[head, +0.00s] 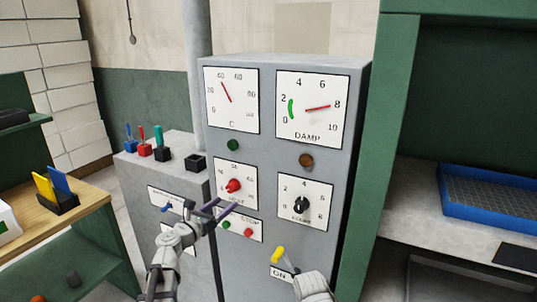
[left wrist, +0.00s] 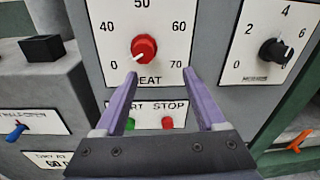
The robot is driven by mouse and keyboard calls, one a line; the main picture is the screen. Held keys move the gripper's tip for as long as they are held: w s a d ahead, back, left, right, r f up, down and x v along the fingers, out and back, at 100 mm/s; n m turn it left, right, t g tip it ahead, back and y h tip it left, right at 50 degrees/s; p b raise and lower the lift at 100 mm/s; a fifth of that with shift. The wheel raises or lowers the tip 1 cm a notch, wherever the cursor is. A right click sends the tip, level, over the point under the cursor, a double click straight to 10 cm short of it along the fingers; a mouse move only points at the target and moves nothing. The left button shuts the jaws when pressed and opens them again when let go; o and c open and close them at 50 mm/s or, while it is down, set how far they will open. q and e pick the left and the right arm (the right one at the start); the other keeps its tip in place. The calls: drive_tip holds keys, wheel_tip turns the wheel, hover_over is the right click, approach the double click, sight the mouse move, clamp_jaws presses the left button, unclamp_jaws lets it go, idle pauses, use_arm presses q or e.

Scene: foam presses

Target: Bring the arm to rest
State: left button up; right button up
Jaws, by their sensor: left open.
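My left gripper (head: 219,208) is open and empty in front of the grey control cabinet (head: 334,232). In the left wrist view, its two purple fingers (left wrist: 160,78) stand apart below the red HEAT knob (left wrist: 144,47), holding nothing. In the head view, the knob (head: 234,186) sits just above the fingers. The green button (left wrist: 129,124) and red STOP button (left wrist: 167,123) show between the fingers. My left arm comes up from the bottom of the head view.
The DAMP dial (head: 312,112) needle points near 8. A lower grey block (head: 130,165) with coloured levers stands left. A blue tray (head: 490,210) lies on the right shelf.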

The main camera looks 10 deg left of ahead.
use_arm(q)
drive_tip(key=s+d+f+m+g+h, duration=0.1)
drive_tip(key=s+d+f+m+g, duration=0.55)
drive_tip(key=d+m, duration=0.4)
drive_tip(key=s+d+f+m+g, duration=0.5)
drive_tip(key=s+d+f+m, duration=0.3)
drive_tip(key=d+m, duration=0.25)
drive_tip(key=s+a+f+m+g+y, duration=0.2)
drive_tip(key=s+f+m+y, duration=0.1)
drive_tip(key=s+m, duration=0.4)
drive_tip(key=s+a+f+m+g+y, duration=0.2)
drive_tip(key=s+f+m+g+y, duration=0.1)
drive_tip(key=s+m+y, duration=0.3)
drive_tip(key=shift+s+f+m, duration=0.2)
drive_tip(key=shift+s+m, duration=0.5)
drive_tip(key=shift+m, duration=0.5)
drive_tip(key=shift+w, duration=0.1)
